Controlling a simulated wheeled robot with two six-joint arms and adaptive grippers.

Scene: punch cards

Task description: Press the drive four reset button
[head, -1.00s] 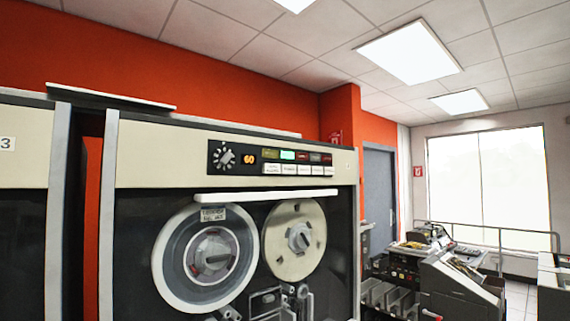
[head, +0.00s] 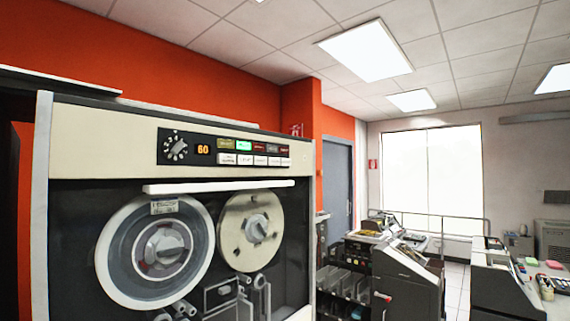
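A tape drive cabinet (head: 100,145) with a cream top panel and dark front fills the left of the head view. Its black control panel (head: 222,147) holds a dial (head: 175,147), an orange "60" display (head: 203,149), a row of coloured lamps with one lit green (head: 243,145), and a row of white buttons (head: 250,160) beneath. The button labels are too small to read, so I cannot tell which is reset. No drive number is legible on this cabinet now. Neither of my grippers is in view.
Two tape reels (head: 157,250) sit below a white bar (head: 218,186) on the drive. Right of it stand a card machine (head: 405,275) with bins and a desk (head: 495,285) with equipment. A grey door (head: 337,180) and bright window (head: 432,180) are behind. Some floor (head: 455,285) is clear.

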